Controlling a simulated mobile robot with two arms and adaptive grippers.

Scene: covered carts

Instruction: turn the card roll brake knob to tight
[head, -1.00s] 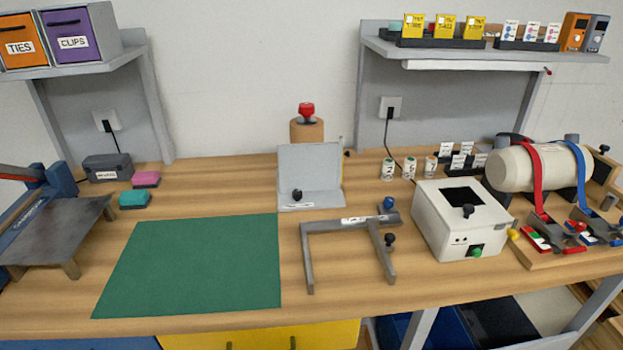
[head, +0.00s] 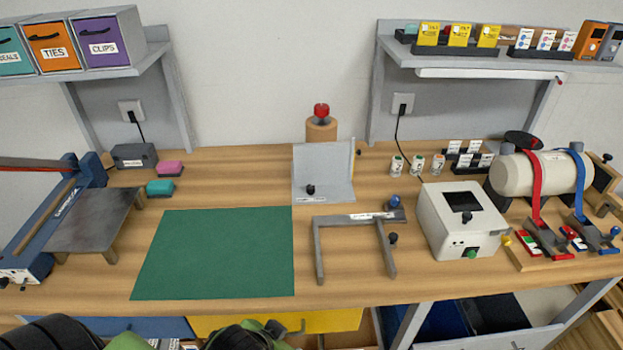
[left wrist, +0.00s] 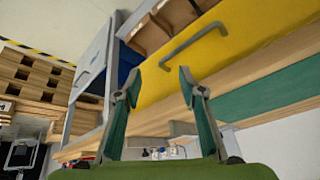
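A cream roll (head: 530,174) lies on its side at the right end of the bench, with a red strap (head: 537,180) and a blue strap (head: 579,180) over it. A small black knob (head: 606,157) is on the wooden stand at its right end. I cannot tell for sure that this is the brake knob, nor read its setting. My left gripper (left wrist: 155,84) is open and empty in the left wrist view, in front of the yellow drawer (left wrist: 215,50). Parts of my arm show at the bottom of the head view, far from the roll. My right gripper is not in view.
A white box (head: 461,222) with a green button stands left of the roll. A grey metal frame (head: 352,219) and a green mat (head: 215,254) lie further left. A shelf (head: 470,70) overhangs the back right. The bench front edge lies between my arm and the bench top.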

